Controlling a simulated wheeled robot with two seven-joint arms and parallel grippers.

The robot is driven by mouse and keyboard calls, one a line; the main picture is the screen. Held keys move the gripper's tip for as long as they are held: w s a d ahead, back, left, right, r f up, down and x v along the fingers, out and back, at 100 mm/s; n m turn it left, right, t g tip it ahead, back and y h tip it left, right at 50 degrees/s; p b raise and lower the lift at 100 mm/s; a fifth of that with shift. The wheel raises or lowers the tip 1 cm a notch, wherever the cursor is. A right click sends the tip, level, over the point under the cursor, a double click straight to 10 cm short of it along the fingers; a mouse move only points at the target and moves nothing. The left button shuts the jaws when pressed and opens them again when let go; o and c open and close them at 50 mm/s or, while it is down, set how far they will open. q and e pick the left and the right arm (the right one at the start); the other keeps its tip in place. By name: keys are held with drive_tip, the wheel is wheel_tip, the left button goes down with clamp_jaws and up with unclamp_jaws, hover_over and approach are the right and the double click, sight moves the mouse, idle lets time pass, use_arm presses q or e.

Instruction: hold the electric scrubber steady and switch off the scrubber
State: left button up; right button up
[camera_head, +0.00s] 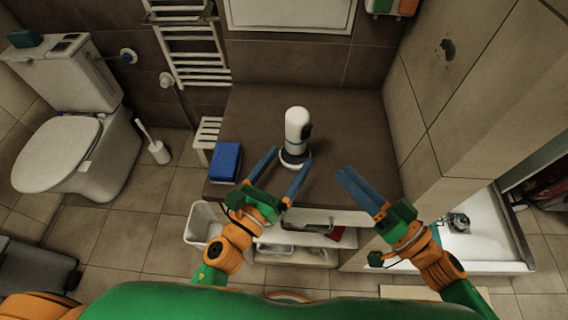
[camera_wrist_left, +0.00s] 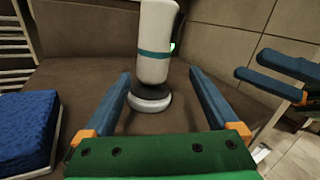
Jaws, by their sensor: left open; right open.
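The electric scrubber (camera_head: 297,131) stands upright on the brown counter (camera_head: 345,125). In the left wrist view the base lies between and just beyond the fingertips. My right gripper (camera_head: 347,176) is open and empty, to the right of the scrubber and apart from it.
A blue sponge-like block (camera_head: 225,161) lies at the counter's left front edge. A tiled wall (camera_head: 440,90) bounds the right side. A toilet (camera_head: 80,130) and toilet brush (camera_head: 157,150) stand at left. The counter behind the scrubber is clear.

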sight(292, 150)
use_arm(q)
drive_tip(key=shift+s+a+m+y, duration=0.15)
drive_tip(key=shift+s+m+y, duration=0.15)
drive_tip(key=shift+m+y, duration=0.55)
use_arm(e)
drive_tip(key=shift+a, duration=0.1)
use_arm(q)
drive_tip(key=shift+w+n+y, duration=0.25)
drive_tip(key=shift+y, duration=0.2)
drive_tip(key=x, duration=0.6)
drive_tip(key=shift+w, duration=0.25)
use_arm(e)
drive_tip(key=shift+w, duration=0.1)
use_arm(q)
drive_tip(key=shift+s+r, duration=0.1)
drive_tip(key=shift+c, duration=0.2)
